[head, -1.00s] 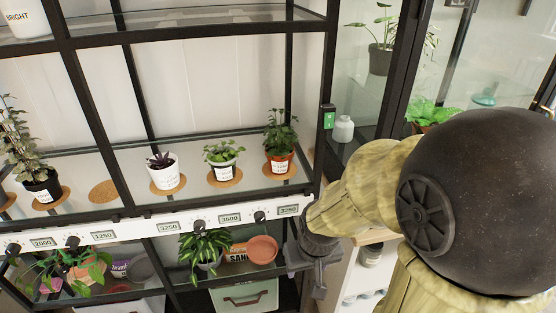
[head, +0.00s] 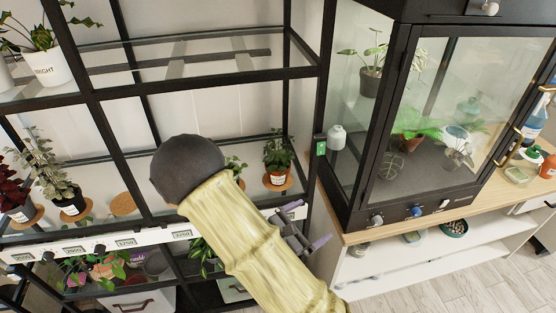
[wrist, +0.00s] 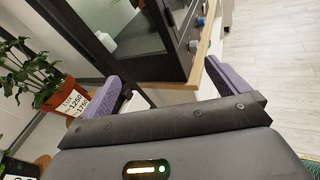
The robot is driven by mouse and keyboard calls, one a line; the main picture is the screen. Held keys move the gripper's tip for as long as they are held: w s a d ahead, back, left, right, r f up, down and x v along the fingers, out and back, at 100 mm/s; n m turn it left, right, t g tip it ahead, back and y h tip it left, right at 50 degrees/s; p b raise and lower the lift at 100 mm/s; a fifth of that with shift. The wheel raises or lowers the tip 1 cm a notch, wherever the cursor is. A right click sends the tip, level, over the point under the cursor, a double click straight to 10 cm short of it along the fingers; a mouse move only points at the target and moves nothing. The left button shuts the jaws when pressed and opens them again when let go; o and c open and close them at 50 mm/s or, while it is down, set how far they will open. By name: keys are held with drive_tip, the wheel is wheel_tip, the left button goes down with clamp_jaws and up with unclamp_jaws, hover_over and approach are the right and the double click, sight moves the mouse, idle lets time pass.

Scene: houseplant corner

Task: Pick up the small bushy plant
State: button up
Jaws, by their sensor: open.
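A small bushy green plant (head: 277,152) stands upright in a terracotta pot on a cork mat at the right end of the middle shelf. It also shows at the left edge of the wrist view (wrist: 22,72), its pot bearing a white label. Another small leafy plant (head: 235,165) stands to its left, mostly hidden behind my arm; I cannot tell for sure which of the two is meant. My gripper (head: 312,222) is open and empty, low and in front of the shelf's right end. Its purple fingers (wrist: 162,75) have nothing between them, and the terracotta pot lies outside them, to the left.
A black shelf post (head: 318,100) rises just right of the plant. A glass cabinet (head: 375,190) on a wooden-topped counter stands further right. An empty cork mat (head: 123,204) and a red-leaved plant (head: 15,190) are further left. The floor (head: 480,270) at right is clear.

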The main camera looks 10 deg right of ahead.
sight(275, 174)
drive_tip(key=w+a+n+t+y+p, duration=0.1)
drive_tip(key=w+a+n+t+y, duration=0.2)
drive_tip(key=a+n+t, duration=0.1)
drive_tip(key=w+a+r+n+t+y+p, duration=0.1)
drive_tip(key=w+a+n+t+y+p, duration=0.1)
drive_tip(key=a+n+t, duration=0.3)
drive_tip(key=shift+w+a+r+n+y, duration=0.25)
drive_tip(key=shift+w+a+y, duration=0.4)
drive_tip(key=shift+a, duration=0.5)
drive_tip(key=p+x, duration=0.3)
drive_tip(key=x, duration=0.8)
drive_tip(key=shift+w+d+p, duration=0.25)
drive_tip(key=shift+p, duration=0.05)
drive_tip(key=shift+w, duration=0.1)
